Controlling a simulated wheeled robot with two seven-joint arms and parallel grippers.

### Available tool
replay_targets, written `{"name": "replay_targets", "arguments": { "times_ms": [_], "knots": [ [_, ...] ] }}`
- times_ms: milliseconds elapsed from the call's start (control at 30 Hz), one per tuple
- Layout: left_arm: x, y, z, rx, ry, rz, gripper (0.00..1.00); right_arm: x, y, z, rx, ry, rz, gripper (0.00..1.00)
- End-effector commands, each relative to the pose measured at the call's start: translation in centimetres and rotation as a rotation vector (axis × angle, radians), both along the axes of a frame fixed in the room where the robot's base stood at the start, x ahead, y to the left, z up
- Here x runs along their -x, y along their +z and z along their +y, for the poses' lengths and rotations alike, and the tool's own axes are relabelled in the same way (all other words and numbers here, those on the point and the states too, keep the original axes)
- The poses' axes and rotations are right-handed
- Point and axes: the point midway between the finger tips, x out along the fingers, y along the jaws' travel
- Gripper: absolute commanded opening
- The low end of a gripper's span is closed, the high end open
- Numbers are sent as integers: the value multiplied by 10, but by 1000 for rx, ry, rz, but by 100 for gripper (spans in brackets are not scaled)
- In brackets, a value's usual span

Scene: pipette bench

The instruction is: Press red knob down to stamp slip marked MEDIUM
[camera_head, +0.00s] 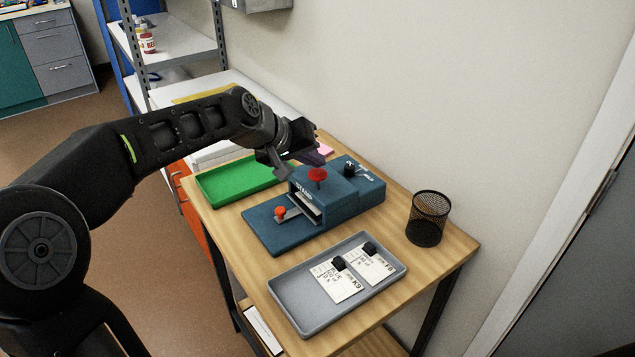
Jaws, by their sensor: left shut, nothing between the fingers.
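A blue stamping machine (350,198) stands on the wooden table. The red knob (317,175) sits on top of its front housing. Something pale shows in the slot below the knob, but I cannot read whether it is a slip marked MEDIUM. A lever with an orange ball (281,212) lies on the front plate. My left gripper (296,163) is shut and empty, just behind and left of the red knob; I cannot tell whether they touch. Two white slips (340,286) with black clips lie in the grey tray, their writing too small to read surely. My right gripper is out of view.
The grey tray (292,300) is at the table's front, and a green tray (215,187) lies behind the machine at left. A black mesh cup (428,220) stands at the right by the wall. A black knob (351,169) is on the machine's rear part.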

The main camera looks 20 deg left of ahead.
Motion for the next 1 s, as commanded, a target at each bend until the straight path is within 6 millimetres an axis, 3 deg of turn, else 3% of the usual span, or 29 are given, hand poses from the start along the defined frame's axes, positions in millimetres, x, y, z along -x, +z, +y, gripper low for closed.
{"name": "replay_targets", "arguments": {
  "times_ms": [1000],
  "knots": [
    [0, -11, 0, 0, -1, 1, 0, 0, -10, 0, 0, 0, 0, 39]
  ]
}}
